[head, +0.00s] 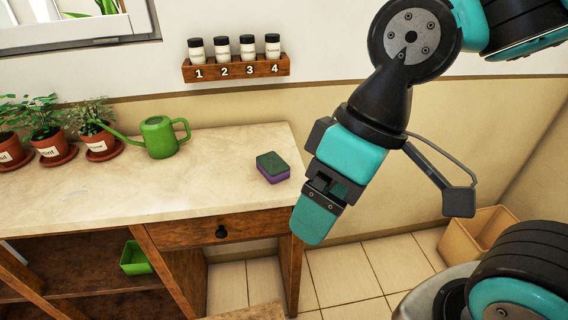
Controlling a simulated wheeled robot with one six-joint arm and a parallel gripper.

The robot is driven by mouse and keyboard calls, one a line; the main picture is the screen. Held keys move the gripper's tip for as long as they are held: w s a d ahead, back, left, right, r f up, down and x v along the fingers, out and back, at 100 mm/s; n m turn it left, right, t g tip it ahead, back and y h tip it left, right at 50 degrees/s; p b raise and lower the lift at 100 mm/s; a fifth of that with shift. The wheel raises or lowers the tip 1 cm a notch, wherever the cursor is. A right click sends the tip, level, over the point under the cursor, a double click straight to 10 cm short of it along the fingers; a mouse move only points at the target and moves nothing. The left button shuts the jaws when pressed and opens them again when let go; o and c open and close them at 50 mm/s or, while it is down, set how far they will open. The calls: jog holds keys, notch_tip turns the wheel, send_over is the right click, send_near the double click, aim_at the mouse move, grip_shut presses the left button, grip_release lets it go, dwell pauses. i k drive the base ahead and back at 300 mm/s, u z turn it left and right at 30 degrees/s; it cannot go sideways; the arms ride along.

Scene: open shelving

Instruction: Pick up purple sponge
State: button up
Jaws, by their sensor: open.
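The purple sponge (272,168) lies flat near the right end of the counter (215,190), with a dark green top layer and purple sides. My gripper (318,208) is right of the sponge and apart from it, angled down just beyond the counter's right end. Its jaws look empty. One finger hides much of the other from this side.
A green watering can (160,137) and several potted herbs (45,130) stand on the counter's left half. A wooden rack (236,68) with numbered jars hangs above. A green bin (135,258) sits on a lower shelf. A tan box (475,235) stands on the floor at right.

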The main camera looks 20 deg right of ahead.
aim_at(275, 169)
jog(key=k, duration=0.5)
jog(key=u, duration=1.7)
jog(key=k, duration=0.9)
jog(key=z, duration=0.95)
jog(key=i, duration=1)
